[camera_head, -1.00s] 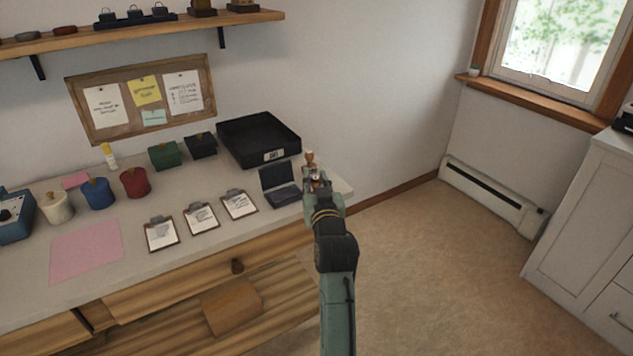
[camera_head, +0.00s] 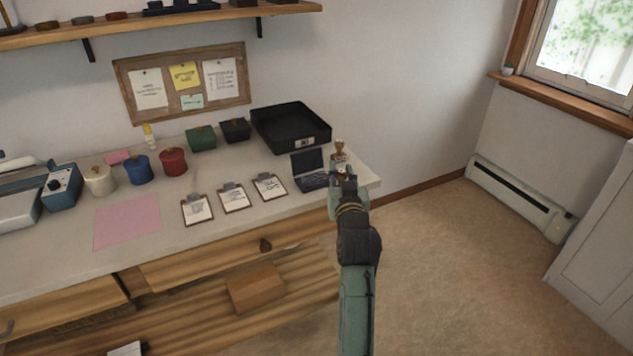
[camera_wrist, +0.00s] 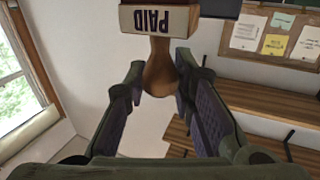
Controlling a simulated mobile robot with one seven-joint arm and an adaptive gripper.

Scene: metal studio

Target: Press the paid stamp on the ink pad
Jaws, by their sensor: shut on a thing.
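The paid stamp has a wooden handle (camera_wrist: 158,72) and a pale block (camera_wrist: 155,18) marked PAID, which appears upside down in the wrist view. My gripper (camera_wrist: 160,78) is shut on the handle, with one finger on each side. In the head view the stamp (camera_head: 339,148) shows at the counter's right end, just beyond my gripper (camera_head: 342,178). I cannot tell whether its base touches the counter. The ink pad (camera_head: 311,180) is a dark flat case with its lid raised, immediately left of my gripper. The stamp's underside is hidden.
A black tray (camera_head: 290,128) stands behind the ink pad. Several clipboards (camera_head: 268,187) lie to its left, with lidded pots (camera_head: 173,162) and a pink sheet (camera_head: 127,221) farther left. The counter (camera_head: 362,182) ends just right of my gripper.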

